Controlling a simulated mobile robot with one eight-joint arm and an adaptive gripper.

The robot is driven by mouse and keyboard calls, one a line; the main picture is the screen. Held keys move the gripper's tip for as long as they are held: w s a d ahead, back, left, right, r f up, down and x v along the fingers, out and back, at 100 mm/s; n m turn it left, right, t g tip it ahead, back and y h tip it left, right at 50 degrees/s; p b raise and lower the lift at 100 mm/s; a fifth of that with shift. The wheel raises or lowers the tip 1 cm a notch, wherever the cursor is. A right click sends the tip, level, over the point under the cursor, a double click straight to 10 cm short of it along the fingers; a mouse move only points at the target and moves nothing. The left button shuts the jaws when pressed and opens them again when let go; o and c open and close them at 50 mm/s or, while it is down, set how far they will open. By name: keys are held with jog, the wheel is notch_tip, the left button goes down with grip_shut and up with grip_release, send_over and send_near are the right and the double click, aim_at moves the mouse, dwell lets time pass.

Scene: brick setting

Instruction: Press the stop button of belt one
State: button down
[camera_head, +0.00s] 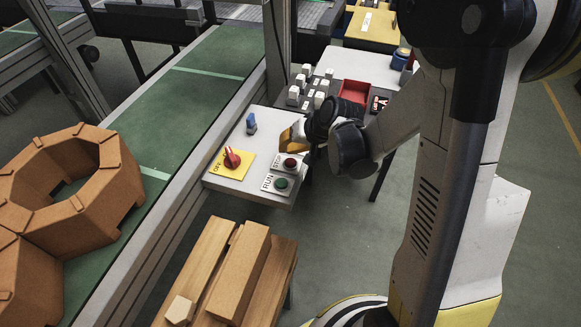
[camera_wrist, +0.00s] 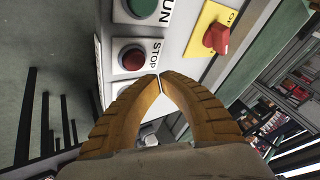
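The red stop button (camera_head: 290,163) sits in a grey housing labelled STOP on the pale control panel (camera_head: 218,178) beside the green belt. It also shows in the wrist view (camera_wrist: 132,58), just left of and beyond my fingertips. The green run button (camera_head: 282,184) is beside it, labelled RUN, and shows at the top of the wrist view (camera_wrist: 140,6). My gripper (camera_head: 286,136) is over the panel, near the stop button. In the wrist view its yellow-brown fingers (camera_wrist: 160,77) meet at the tips with nothing between them. I cannot tell their exact height above the panel. No belt number is readable.
A red rotary switch (camera_head: 232,158) on a yellow plate and a small blue item (camera_head: 251,123) stand on the panel. The green belt (camera_head: 150,125) carries brown octagonal rings (camera_head: 110,165). Wooden blocks (camera_head: 240,275) lie in front. A red tray (camera_head: 355,92) is behind.

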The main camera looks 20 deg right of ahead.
aim_at(287, 160)
jog(key=shift+f+b, duration=0.5)
jog(key=shift+f, duration=0.5)
dwell(0.7)
jog(key=shift+f+b, duration=0.4)
jog(key=shift+b, duration=0.05)
jog(key=shift+f+b, duration=0.45)
jog(key=shift+b, duration=0.05)
dwell(0.4)
jog(key=shift+r, duration=0.1)
jog(key=shift+r+p, duration=0.7)
jog(key=shift+r, duration=0.1)
jog(key=shift+r+p, duration=1.9)
jog(key=shift+r, duration=0.6)
